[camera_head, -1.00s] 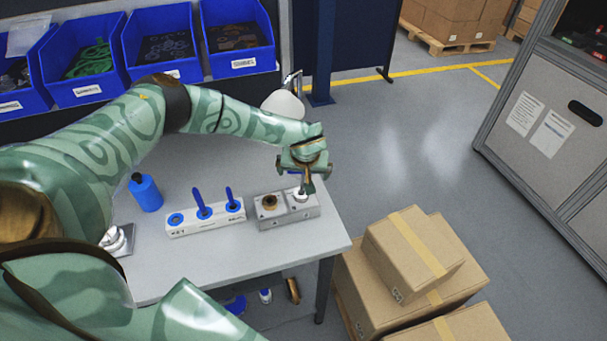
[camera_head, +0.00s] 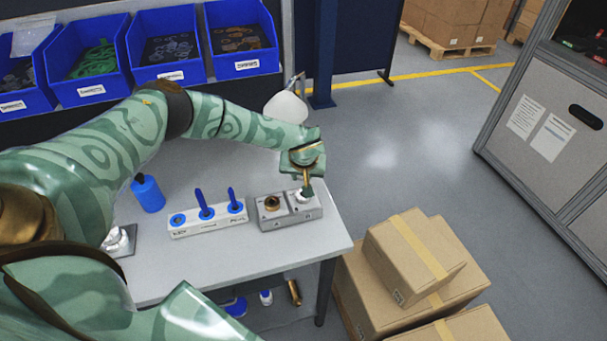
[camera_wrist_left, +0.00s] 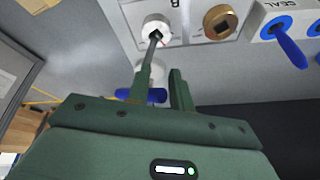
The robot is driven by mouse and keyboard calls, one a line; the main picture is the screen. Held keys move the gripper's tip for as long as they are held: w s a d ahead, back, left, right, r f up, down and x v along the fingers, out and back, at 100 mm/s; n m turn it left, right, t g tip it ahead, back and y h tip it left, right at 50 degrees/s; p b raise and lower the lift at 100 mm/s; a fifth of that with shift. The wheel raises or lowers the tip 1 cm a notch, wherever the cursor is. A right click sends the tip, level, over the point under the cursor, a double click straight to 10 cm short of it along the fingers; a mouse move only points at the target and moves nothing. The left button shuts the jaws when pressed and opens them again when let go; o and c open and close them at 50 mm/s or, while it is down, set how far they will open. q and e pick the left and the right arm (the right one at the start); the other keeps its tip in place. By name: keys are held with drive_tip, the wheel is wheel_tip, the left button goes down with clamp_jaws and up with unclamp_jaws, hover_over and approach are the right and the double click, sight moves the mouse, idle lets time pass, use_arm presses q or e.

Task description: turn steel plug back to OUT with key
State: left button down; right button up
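The grey metal housing (camera_head: 289,210) sits near the table's right end, with a brass plug (camera_head: 272,203) in its left port. The pale steel plug (camera_wrist_left: 157,28) sits in the port marked B. My left gripper (camera_head: 306,188) points down over this plug. In the left wrist view, the dark shaft of the key (camera_wrist_left: 153,44) meets the plug's face. A blue bar, seemingly the key's handle, shows between and behind the fingers, which look closed on it; the fingers partly hide it. The OUT mark is not readable. My right gripper is out of view.
A white rack (camera_head: 208,226) with blue-handled pieces stands left of the housing. A blue bottle (camera_head: 148,194) stands further left, and a white lamp (camera_head: 286,106) behind. Cartons (camera_head: 415,260) are stacked right of the table. Blue bins (camera_head: 240,38) line the back.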

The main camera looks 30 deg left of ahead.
use_arm(q)
drive_tip(key=shift+w+d+r, duration=0.2)
drive_tip(key=shift+w+d, duration=0.05)
drive_tip(key=shift+d, duration=0.15)
drive_tip(key=shift+w+d, duration=0.25)
drive_tip(key=shift+w, duration=0.1)
drive_tip(key=c, duration=1.3)
unclamp_jaws()
drive_tip(key=shift+w+f, duration=0.1)
drive_tip(key=shift+f, duration=0.05)
drive_tip(key=shift+a, duration=0.2)
